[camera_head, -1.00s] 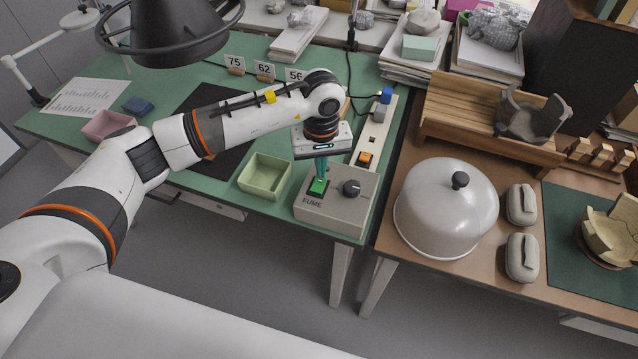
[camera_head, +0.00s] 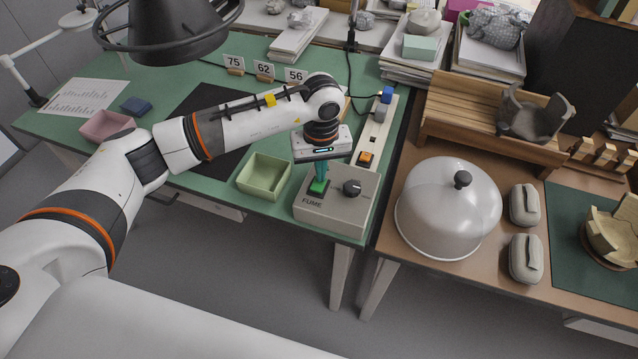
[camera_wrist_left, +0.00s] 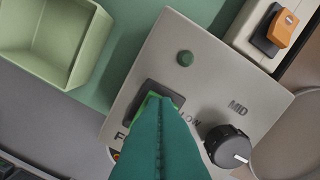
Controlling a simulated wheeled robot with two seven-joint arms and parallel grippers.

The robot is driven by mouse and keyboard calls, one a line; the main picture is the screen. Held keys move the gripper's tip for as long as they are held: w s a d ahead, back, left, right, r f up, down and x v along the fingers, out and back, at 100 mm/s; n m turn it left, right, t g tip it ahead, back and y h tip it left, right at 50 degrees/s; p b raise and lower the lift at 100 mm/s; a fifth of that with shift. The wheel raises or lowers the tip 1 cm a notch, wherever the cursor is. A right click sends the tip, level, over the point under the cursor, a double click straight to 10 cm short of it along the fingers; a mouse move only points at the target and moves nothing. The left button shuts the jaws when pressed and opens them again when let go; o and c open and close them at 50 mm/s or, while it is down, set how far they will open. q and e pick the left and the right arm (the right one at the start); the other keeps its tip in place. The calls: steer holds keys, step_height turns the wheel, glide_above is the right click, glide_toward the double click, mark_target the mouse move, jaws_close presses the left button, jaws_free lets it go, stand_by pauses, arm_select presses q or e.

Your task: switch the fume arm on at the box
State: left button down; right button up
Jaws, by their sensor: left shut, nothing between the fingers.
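The grey fume box (camera_head: 335,212), marked FUME, stands at the front right corner of the green table. Its green rocker switch (camera_head: 317,187) is on the left of its top, and a dark knob (camera_head: 352,188) is on the right. In the left wrist view the switch (camera_wrist_left: 150,100) sits in a dark frame, partly hidden by my fingers. A dark green lamp (camera_wrist_left: 185,58) is above it. My left gripper (camera_head: 320,180) is shut and empty, its teal fingers pointing down at the switch. I cannot tell whether the tips press it. My right gripper is out of view.
A green tray (camera_head: 264,177) lies left of the box. A power strip (camera_head: 373,135) with an orange switch (camera_head: 366,158) runs behind it. A glass dome (camera_head: 448,208) stands on the brown table to the right. The dark fume hood (camera_head: 170,30) hangs at upper left.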

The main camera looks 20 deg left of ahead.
arm_select(q)
steer(key=shift+r+p, duration=1.45)
steer(key=shift+r, duration=1.95)
